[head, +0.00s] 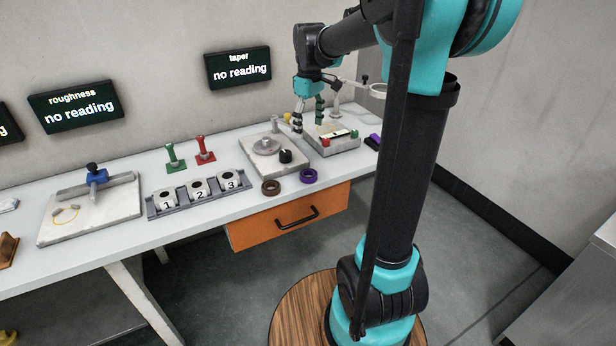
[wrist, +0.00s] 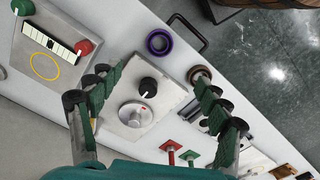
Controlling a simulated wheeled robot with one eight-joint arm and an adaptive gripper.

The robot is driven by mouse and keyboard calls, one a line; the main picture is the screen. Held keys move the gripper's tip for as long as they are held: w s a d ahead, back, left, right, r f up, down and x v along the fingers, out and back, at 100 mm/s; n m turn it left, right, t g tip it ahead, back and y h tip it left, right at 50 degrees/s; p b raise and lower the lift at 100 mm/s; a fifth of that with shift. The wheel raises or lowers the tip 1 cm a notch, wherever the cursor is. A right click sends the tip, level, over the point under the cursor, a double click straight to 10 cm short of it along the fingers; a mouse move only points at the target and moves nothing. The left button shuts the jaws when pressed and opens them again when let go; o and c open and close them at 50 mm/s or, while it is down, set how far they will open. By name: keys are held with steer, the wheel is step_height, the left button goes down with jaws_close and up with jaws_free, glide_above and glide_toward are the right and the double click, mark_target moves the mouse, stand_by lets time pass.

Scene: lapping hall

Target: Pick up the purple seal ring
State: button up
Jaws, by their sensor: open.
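The purple seal ring (head: 308,176) lies flat near the front edge of the bench, above the orange drawer. The ring also shows in the wrist view (wrist: 147,42), at the top middle. My gripper (head: 309,116) is open and empty above the back of the bench, behind the ring and apart from it. In the wrist view my gripper (wrist: 158,84) has its two green-padded fingers spread wide, with the ring beyond the fingertips.
A brown ring (head: 270,187) lies left of the purple one. Behind them stands a plate with a black knob (head: 286,156). A plate with red and green buttons (head: 326,142) is at the right. The numbered block rack (head: 199,192) stands left. The drawer handle (head: 297,217) juts out below.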

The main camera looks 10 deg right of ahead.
glide_above(308, 169)
steer(key=s, duration=0.3)
steer(key=f, duration=1.2)
steer(key=shift+w+a, duration=0.1)
steer(key=shift+w, duration=0.15)
steer(key=shift+w+a+f, duration=0.1)
steer(key=shift+f, duration=2.45)
steer(key=c, duration=1.3)
steer(key=shift+o, duration=0.2)
steer(key=shift+r, duration=0.1)
